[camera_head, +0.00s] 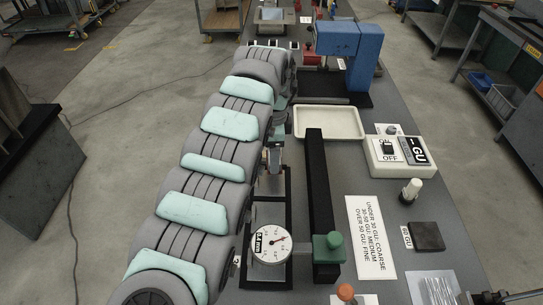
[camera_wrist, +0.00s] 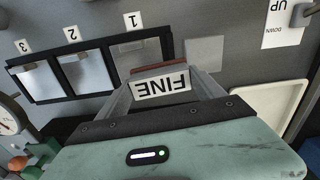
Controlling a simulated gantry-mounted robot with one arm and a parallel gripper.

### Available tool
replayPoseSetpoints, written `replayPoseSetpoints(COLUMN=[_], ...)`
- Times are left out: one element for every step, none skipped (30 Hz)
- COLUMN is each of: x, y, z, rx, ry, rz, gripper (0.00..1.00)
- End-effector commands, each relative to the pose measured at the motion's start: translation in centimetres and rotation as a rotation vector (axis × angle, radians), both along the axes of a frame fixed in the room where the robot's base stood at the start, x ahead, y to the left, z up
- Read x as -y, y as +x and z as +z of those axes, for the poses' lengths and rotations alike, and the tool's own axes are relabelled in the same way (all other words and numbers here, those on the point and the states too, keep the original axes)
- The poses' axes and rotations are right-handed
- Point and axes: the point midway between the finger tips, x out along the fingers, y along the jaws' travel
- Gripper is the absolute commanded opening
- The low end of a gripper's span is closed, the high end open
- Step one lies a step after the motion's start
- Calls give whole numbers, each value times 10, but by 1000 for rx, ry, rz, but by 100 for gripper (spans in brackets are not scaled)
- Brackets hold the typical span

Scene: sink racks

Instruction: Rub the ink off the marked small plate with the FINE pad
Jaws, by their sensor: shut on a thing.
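My gripper (camera_wrist: 163,78) is shut on the FINE pad (camera_wrist: 162,89), a block with a reddish-brown edge and a white label that reads upside down in the wrist view. Ahead of the pad is a black rack (camera_wrist: 94,67) with slots numbered 1, 2 and 3. Slots 2 and 3 hold pale shiny plates (camera_wrist: 88,74); slot 1 (camera_wrist: 140,42) looks darker grey, partly behind the pad. A small grey square plate (camera_wrist: 204,51) lies right of the rack. I cannot make out ink on any plate. In the head view my arm mostly hides the gripper and pad.
A dial gauge (camera_head: 271,243), a green-knobbed black bar (camera_head: 318,200) and a grade sign (camera_head: 371,237) stand nearer. A blue block stand (camera_head: 345,45) rises behind.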

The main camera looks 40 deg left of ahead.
Motion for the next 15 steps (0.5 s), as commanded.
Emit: replayPoseSetpoints(x=[1,1,2,3,3,4,5,5,6,6,7,7,7,7,7], y=[1,1,2,2,2,2,2,2,3,3,3,3,3,3,3], z=[7,10,13,16,18,22,25,27,31,33,35,37,38,39,40], rx=[1,1,1,1,0,-1,-1,-2,-2,-2,-2,-2,-2,-2,-2], ry=[1,1,1,1,0,0,0,-1,-1,-1,-1,-1,-1,-1,-1], rz=[-2,-2,-3,-4,-5,-6,-7,-8,-8,-9,-9,-10,-10,-11,-11], gripper=[40,40,40,40,40,40,40,40,40,40,40,40,40,40,40])
